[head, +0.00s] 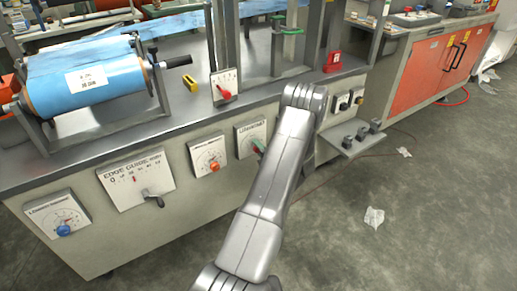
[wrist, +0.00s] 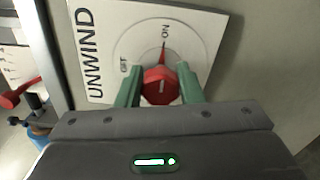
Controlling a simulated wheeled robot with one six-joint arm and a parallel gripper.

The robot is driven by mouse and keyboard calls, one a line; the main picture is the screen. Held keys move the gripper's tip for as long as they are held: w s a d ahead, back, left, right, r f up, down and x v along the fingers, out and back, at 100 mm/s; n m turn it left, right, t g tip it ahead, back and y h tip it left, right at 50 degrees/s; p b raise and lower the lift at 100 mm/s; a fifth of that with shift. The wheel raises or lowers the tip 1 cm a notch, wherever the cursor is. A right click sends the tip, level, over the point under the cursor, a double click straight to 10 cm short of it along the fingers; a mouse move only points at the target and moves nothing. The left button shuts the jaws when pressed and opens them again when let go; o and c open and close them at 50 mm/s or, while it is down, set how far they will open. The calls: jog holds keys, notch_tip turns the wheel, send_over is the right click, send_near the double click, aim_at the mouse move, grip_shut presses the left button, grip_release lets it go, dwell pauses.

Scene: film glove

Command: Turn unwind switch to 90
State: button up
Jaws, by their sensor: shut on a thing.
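The unwind switch is a red knob (wrist: 160,88) on a white plate (wrist: 105,50) lettered UNWIND, with OFF and ON marks. In the wrist view its pointer is directed up at the ON mark. My gripper (wrist: 159,74) has its green fingers on both sides of the knob and is shut on it. In the head view the plate (head: 243,133) is on the cabinet front, and my gripper (head: 258,147) shows only in part at its right edge, with my arm covering the rest.
A panel with an orange knob (head: 214,167) is just left. The edge guide panel (head: 135,180) and a blue knob (head: 63,230) are farther left. A red lever (head: 225,94) stands on the bench above. A small shelf (head: 352,147) juts out right of my arm. The floor is mostly clear.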

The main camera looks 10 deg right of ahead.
jog(key=o, duration=1)
jog(key=shift+c, duration=0.2)
jog(key=shift+s+d, duration=0.1)
jog(key=p+v, duration=0.2)
jog(key=v, duration=1.1)
jog(key=shift+s, duration=0.35)
jog(key=shift+w, duration=0.1)
jog(key=b+x, duration=0.2)
jog(key=x, duration=1.1)
jog(key=shift+w, duration=0.4)
